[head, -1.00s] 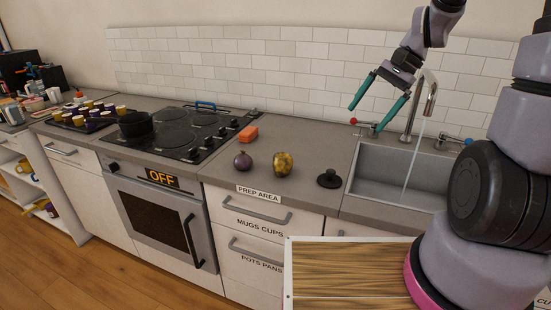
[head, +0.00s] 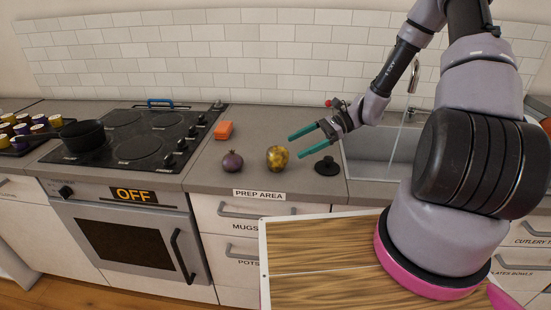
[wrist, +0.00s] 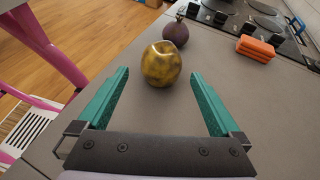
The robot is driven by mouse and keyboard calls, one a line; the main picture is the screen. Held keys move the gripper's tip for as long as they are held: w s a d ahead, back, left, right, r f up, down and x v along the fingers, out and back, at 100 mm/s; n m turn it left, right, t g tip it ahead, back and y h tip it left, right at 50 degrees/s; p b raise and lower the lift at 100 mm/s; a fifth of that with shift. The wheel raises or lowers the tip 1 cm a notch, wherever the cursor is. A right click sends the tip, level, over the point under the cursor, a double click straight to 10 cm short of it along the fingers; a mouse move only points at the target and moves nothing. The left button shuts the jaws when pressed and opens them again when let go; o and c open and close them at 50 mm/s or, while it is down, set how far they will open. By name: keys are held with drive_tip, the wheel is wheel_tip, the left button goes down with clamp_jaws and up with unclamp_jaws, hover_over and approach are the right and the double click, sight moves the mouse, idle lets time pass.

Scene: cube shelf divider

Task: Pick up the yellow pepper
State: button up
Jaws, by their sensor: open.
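The yellow pepper (head: 277,158) is a mottled golden-yellow, rounded thing on the grey counter of the prep area. In the wrist view the yellow pepper (wrist: 161,64) lies ahead of my gripper (wrist: 163,82), roughly centred and just beyond the line of the fingertips. My gripper (head: 296,145) has teal fingers spread wide with nothing between them. In the head view it reaches in from the right, with the fingers pointing left toward the pepper. I see no contact with the pepper.
A purple onion (head: 232,161) sits left of the pepper, and an orange block (head: 223,130) lies behind. A black knob-like lid (head: 327,166) stands to the right, before the sink (head: 385,150). The stove (head: 130,135) with a black pan (head: 82,133) is at left.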

sight(280, 156)
drive_tip(key=x, duration=0.2)
drive_tip(key=shift+a+f, duration=0.2)
drive_tip(key=shift+a, duration=0.1)
drive_tip(key=x, duration=0.4)
drive_tip(key=shift+w+a+f, duration=0.15)
drive_tip(key=shift+a+f, duration=0.1)
drive_tip(key=shift+f, duration=0.3)
drive_tip(key=c, duration=1.3)
